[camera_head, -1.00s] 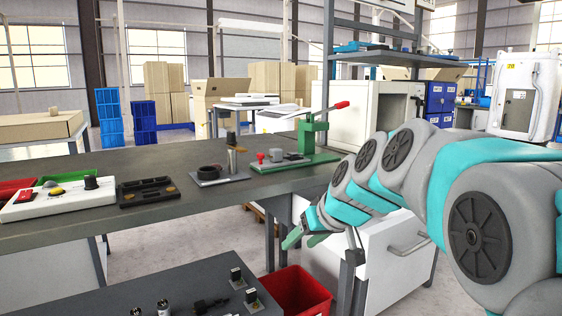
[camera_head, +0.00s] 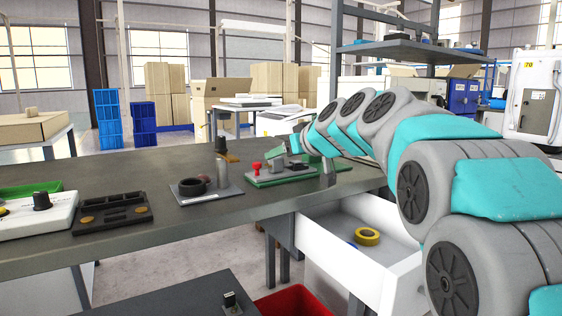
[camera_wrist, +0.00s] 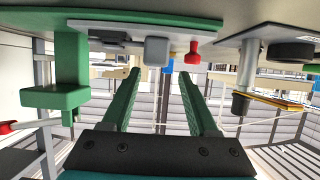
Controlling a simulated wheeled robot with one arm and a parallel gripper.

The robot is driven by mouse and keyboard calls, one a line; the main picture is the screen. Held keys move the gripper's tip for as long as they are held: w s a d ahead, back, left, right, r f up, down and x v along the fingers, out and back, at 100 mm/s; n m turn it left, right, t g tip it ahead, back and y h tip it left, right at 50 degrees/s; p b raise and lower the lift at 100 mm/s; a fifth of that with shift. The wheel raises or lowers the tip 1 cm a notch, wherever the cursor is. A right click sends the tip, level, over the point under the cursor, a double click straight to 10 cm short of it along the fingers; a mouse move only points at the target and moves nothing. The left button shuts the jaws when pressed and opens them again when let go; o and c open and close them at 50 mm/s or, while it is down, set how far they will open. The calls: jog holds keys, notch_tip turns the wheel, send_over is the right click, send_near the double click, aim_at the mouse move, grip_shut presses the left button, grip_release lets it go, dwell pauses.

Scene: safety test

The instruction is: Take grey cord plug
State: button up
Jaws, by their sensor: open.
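A small grey block (camera_head: 276,166), which may be the grey cord plug, sits on a green base (camera_head: 262,181) on the workbench, beside a red knob (camera_head: 256,168). No cord on it can be made out. In the wrist view, which looks upside down, the grey block (camera_wrist: 157,50) and red knob (camera_wrist: 192,53) show just past my green fingers. My gripper (camera_wrist: 160,74) is open, fingers apart with nothing between them. In the head view my gripper (camera_head: 288,147) is over the bench near the green base. My arm hides part of the base and press.
A white drawer (camera_head: 400,283) under the bench stands open with a yellow tape roll (camera_head: 367,237) inside. A grey plate (camera_head: 212,194) with a black ring (camera_head: 191,187) and a metal cylinder lies left of the green base. A black tray (camera_head: 112,214) lies further left.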

aim_at(278, 158)
jog(key=shift+w+a+f, duration=0.1)
jog(key=shift+w+a, duration=0.1)
jog(key=shift+w, duration=0.55)
jog(key=shift+x, duration=1)
jog(key=x, duration=0.5)
jog(key=shift+s+d+f, duration=0.1)
jog(key=shift+s+f, duration=0.05)
jog(key=shift+f, duration=0.25)
jog(key=shift+c, duration=0.2)
grip_shut()
